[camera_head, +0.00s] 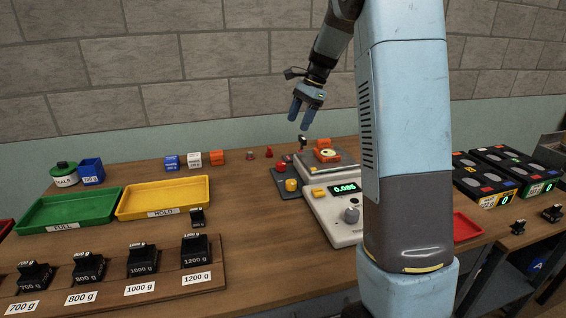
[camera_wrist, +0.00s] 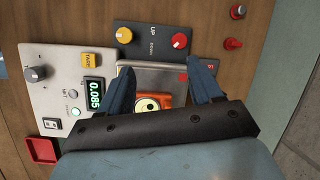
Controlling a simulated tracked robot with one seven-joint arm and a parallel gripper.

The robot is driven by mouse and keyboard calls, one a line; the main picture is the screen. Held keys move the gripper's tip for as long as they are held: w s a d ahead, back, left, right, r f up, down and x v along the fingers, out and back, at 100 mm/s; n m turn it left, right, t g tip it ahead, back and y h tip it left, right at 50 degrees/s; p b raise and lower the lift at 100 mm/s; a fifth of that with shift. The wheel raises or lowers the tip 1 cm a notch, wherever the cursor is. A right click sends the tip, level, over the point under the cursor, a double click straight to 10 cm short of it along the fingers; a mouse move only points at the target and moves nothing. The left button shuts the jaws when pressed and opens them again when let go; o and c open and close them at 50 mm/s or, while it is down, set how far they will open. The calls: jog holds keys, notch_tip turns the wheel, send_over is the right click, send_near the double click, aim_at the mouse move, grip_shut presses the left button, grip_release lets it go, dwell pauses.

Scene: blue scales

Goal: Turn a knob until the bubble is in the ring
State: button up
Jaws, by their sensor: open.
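An orange bubble level (camera_head: 326,154) sits on the scale's metal plate. In the wrist view the level (camera_wrist: 168,101) shows between my fingers, partly hidden by my gripper; its pale green dial is too small to tell where the bubble lies against the ring. Beside the plate is a dark panel (camera_wrist: 150,44) marked "UP", with a yellow knob (camera_wrist: 124,34) and a red knob (camera_wrist: 180,40). These knobs, yellow (camera_head: 291,185) and red (camera_head: 281,168), also show in the head view. My gripper (camera_head: 299,117) is open and empty above the plate, fingers pointing down.
The scale (camera_head: 335,222) reads 0.085 and carries a grey knob (camera_head: 351,215). Green (camera_head: 110,191) and yellow (camera_head: 205,193) trays and several black weights stand left. A red tray (camera_head: 466,228) is right. Small red pieces (camera_wrist: 233,43) lie beyond the panel. My arm hides part of the table.

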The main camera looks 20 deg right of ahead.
aim_at(282, 163)
jog(key=w+d+f+m, duration=0.1)
jog(key=w+f+m, duration=0.1)
jog(key=w+f, duration=0.35)
jog(key=shift+g, duration=0.3)
jog(key=x, duration=1.3)
jog(key=shift+w+a+f, duration=0.1)
jog(key=shift+a, duration=0.3)
jog(key=c, duration=1)
